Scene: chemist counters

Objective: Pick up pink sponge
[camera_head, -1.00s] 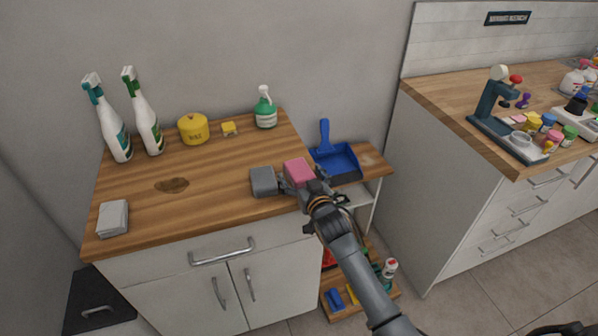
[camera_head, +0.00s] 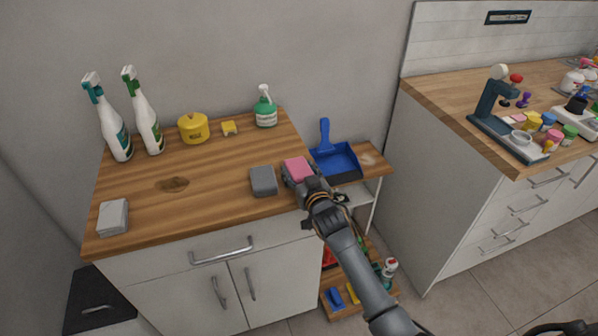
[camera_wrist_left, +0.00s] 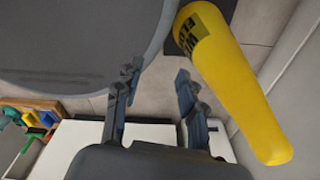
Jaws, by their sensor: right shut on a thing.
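The pink sponge (camera_head: 298,169) is at the right end of the wooden counter (camera_head: 215,190) in the head view. My right gripper (camera_head: 300,178) is shut on it, with the fingers close around its sides. Whether the sponge is lifted off the counter is hard to tell. A grey sponge (camera_head: 263,181) lies just left of it. My left gripper (camera_wrist_left: 155,95) shows in the left wrist view, with its two fingers apart and nothing between them.
A blue dustpan (camera_head: 338,160) lies right of the sponge. Spray bottles (camera_head: 148,115), a yellow pot (camera_head: 193,128) and a green sprayer (camera_head: 265,108) stand at the back. A yellow wet-floor sign (camera_wrist_left: 235,90) is close to my left gripper.

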